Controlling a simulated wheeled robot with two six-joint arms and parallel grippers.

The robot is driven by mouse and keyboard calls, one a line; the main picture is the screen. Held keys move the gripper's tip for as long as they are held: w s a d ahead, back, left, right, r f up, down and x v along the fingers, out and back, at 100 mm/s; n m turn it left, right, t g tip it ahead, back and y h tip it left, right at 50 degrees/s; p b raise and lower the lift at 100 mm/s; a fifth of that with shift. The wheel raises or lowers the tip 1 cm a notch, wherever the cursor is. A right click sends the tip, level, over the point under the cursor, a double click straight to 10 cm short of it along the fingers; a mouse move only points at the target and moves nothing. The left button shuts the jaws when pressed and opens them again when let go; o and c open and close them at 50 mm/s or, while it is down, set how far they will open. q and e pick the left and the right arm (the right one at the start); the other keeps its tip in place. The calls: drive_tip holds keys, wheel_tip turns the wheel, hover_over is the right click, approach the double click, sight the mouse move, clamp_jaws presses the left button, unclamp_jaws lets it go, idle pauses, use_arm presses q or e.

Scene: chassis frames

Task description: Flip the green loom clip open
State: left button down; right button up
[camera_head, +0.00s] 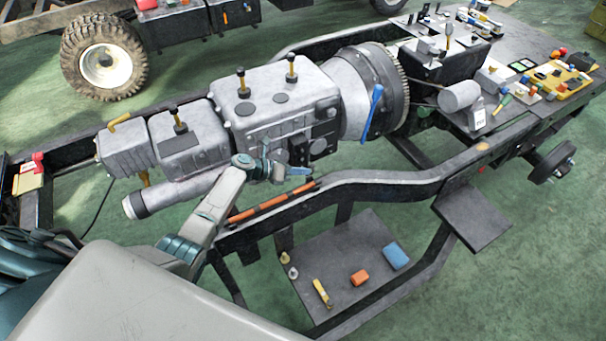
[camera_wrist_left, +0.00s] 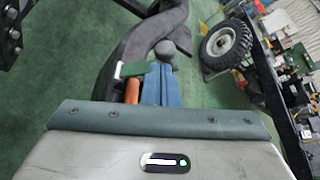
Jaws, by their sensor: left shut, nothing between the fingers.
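The green loom clip (camera_wrist_left: 133,69) shows in the left wrist view as a small green block over the end of an orange loom. The orange loom (camera_head: 272,204) runs along the near chassis rail in the head view; I cannot make out the clip there. My left gripper (camera_head: 302,171) is above the rail, near the loom's right end and beside the gearbox. In the left wrist view its blue fingers (camera_wrist_left: 160,70) are together and empty, just right of the clip. I cannot tell whether they touch it, or whether the clip is open. My right gripper is out of view.
The grey gearbox (camera_head: 272,100) stands close behind the left gripper. A blue-handled tool (camera_head: 372,112) leans on the bell housing. Below the rail, a dark shelf (camera_head: 345,240) holds several small parts. Green floor lies open at the lower right.

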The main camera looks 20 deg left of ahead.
use_arm(q)
drive_tip(key=shift+w+a+r+n+h+b, duration=0.1)
drive_tip(key=shift+w+a+n+h+b, duration=0.2)
drive_tip(key=shift+w+a+n+h, duration=0.3)
drive_tip(key=shift+w+a+n+g+h+b, duration=0.15)
drive_tip(key=shift+w+a+n+h+b, duration=0.2)
drive_tip(key=shift+a+n+b, duration=0.2)
drive_tip(key=shift+w+a+n+g+h+b, duration=0.15)
drive_tip(key=shift+w+a+n+h+b, duration=0.2)
drive_tip(key=shift+n+b, duration=0.25)
drive_tip(key=shift+s, duration=0.1)
